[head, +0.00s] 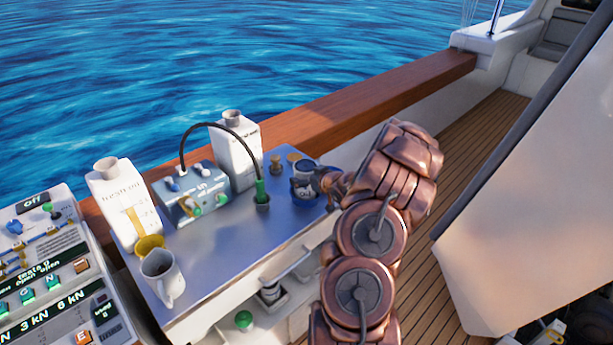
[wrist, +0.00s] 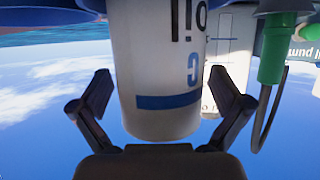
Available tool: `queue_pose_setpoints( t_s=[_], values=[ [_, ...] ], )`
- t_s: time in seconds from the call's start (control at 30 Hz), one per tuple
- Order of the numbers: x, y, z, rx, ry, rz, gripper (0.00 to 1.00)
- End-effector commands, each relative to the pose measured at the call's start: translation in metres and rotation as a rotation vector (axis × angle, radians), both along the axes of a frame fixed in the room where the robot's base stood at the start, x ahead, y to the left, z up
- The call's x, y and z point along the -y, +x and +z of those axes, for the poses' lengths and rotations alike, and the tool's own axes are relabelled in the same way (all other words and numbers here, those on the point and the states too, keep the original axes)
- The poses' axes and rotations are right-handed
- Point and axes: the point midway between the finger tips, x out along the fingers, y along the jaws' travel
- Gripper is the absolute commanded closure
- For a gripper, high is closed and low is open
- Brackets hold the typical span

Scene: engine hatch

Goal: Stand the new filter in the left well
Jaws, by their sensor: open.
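A white cylinder with dark lettering and a blue band, the filter (wrist: 165,65), fills the middle of the wrist view, which is upside down. My gripper (wrist: 162,80) is open, with one finger on each side of it; small gaps show beside the fingers. In the head view my gripper (head: 325,181) is at the right end of the metal counter, beside a small dark-and-white cylinder (head: 304,170) in or on a dark blue lettered cup (head: 303,192). Which well this is, I cannot tell.
A green plug (head: 261,191) on a black hose (head: 215,126) stands left of my gripper. Behind are a pump box (head: 190,195) and a tall white bottle (head: 236,155). The front of the counter (head: 232,255) is clear.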

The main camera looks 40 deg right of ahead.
Motion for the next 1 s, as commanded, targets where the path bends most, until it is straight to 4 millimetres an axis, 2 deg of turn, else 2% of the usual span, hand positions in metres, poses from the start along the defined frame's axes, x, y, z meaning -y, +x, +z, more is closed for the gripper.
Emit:
queue_pose_setpoints(
  t_s=[0.07,0.27,0.8,1.0],
  values=[
    [0.000,0.000,0.005,0.001,0.000,0.000,0.00],
    [-0.002,-0.017,0.009,0.001,0.001,-0.003,0.00],
    [-0.012,-0.087,0.038,0.001,-0.002,-0.002,0.00],
    [-0.016,-0.104,0.046,0.000,-0.001,-0.001,0.00]
  ],
)
